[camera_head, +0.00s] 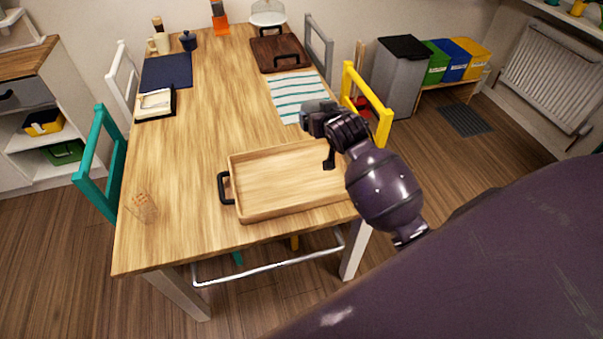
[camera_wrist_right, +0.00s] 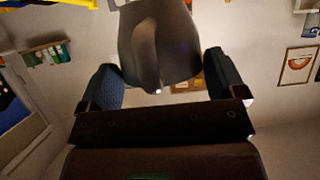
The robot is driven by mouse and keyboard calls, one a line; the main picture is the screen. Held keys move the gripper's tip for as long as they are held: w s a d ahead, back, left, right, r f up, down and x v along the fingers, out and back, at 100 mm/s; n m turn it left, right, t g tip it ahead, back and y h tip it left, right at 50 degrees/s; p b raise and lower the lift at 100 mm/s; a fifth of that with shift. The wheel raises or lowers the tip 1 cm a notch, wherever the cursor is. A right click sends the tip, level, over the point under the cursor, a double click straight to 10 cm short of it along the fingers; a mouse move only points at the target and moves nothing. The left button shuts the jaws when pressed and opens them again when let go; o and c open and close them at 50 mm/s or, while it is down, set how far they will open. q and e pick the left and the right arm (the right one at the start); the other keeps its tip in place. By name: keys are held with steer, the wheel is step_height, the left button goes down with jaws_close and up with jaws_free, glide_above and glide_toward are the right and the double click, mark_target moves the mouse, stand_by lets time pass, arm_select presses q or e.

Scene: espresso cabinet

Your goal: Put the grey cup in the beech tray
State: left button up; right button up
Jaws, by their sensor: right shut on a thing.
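The beech tray (camera_head: 240,213) is a shallow rectangular wooden tray with dark handles, lying at the near end of the wooden table. Its inside looks empty. My right gripper (camera_head: 326,117) is over the table's right side, above and beyond the tray's far right corner. It is shut on the grey cup (camera_head: 311,106), which is dark and partly hidden by the gripper. In the right wrist view the grey cup (camera_wrist_right: 155,45) sits between the two fingers of the gripper (camera_wrist_right: 163,82). My left gripper is not in view.
A striped cloth (camera_head: 290,92) lies beyond the tray. A dark board with handles (camera_head: 265,55) is at the far right, a navy mat (camera_head: 166,72) at the far left. A small clear glass (camera_head: 142,208) stands left of the tray. The table's middle is clear.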

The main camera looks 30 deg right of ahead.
step_height(320, 180, down, 19)
steer(key=shift+r+b, duration=0.1)
steer(key=shift+b, duration=0.95)
steer(key=shift+f, duration=0.2)
steer(key=o, duration=0.7)
steer(key=shift+o, duration=0.2)
